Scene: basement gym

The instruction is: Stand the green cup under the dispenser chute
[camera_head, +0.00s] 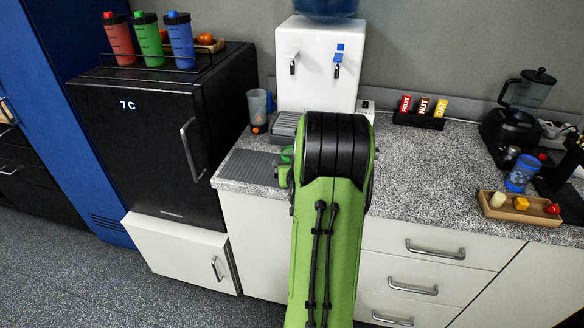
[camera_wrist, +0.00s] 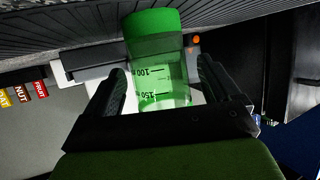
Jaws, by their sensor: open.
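The green cup (camera_wrist: 160,70) is see-through, with volume marks and a solid green end. It stands between the two fingers of my gripper (camera_wrist: 162,85), which is open around it. The wrist view is upside down, and the cup's green base is at the ribbed grey mat (camera_wrist: 60,35). In the head view a sliver of the green cup (camera_head: 287,153) shows left of my arm, by the mat (camera_head: 247,166); the arm hides the gripper there. The white dispenser (camera_head: 312,75) stands behind, with two taps and a grey drip tray (camera_head: 284,127). I cannot make out a separate chute.
A black fridge (camera_head: 150,140) with several bottles on top is at left. On the right counter are a bar holder (camera_head: 418,120), a blender (camera_head: 530,95), a blue cup (camera_head: 521,174) and a wooden tray (camera_head: 490,208). The middle counter is clear.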

